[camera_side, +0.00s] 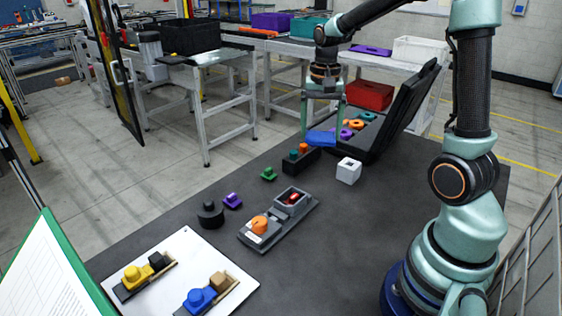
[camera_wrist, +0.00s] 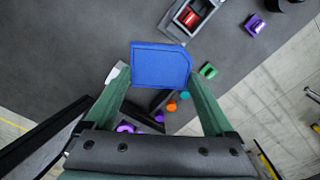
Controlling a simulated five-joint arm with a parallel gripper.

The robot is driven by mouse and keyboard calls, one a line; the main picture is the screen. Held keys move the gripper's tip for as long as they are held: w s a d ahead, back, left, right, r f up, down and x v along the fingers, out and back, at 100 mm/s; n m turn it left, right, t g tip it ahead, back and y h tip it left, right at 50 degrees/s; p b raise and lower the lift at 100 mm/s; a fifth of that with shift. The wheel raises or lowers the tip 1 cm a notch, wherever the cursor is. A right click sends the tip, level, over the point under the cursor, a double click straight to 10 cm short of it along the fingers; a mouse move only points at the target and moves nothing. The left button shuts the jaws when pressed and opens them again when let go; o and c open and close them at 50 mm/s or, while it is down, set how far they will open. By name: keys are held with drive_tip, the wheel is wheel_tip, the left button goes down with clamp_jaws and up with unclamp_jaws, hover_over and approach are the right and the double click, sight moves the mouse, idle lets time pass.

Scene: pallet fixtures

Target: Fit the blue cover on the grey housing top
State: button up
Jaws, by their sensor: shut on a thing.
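The blue cover (camera_side: 320,138) is a thin flat plate with one clipped corner, clear in the wrist view (camera_wrist: 160,65). My gripper (camera_side: 322,130) is shut on it, with a green finger at each side, and holds it above the dark table near the open black case. The grey housing (camera_side: 280,208) is an open-topped box on a grey base plate, lower left of my gripper in the side view. A red part (camera_side: 293,198) sits inside it. In the wrist view the housing (camera_wrist: 177,28) is at the top, beyond the cover and apart from it.
An orange knob (camera_side: 259,225) shares the housing's base. A white cube (camera_side: 348,170) and a black block with coloured pegs (camera_side: 296,163) stand near the gripper. The black case (camera_side: 385,135) rises at right. Green, purple and black parts lie left of the housing.

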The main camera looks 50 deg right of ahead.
drive_tip(key=shift+w+a+f+n, duration=0.4)
drive_tip(key=shift+a+f+n, duration=1.25)
drive_tip(key=shift+n, duration=0.25)
drive_tip(key=shift+w+a+f+n, duration=0.4)
drive_tip(key=shift+a+f+n, duration=1.25)
drive_tip(key=shift+n, duration=0.25)
drive_tip(key=shift+w+a+f+n, duration=0.4)
drive_tip(key=shift+a+f+n, duration=1.2)
drive_tip(key=shift+n, duration=0.3)
drive_tip(key=shift+f, duration=1.5)
drive_tip(key=o, duration=1)
drive_tip(key=shift+r, duration=4.05)
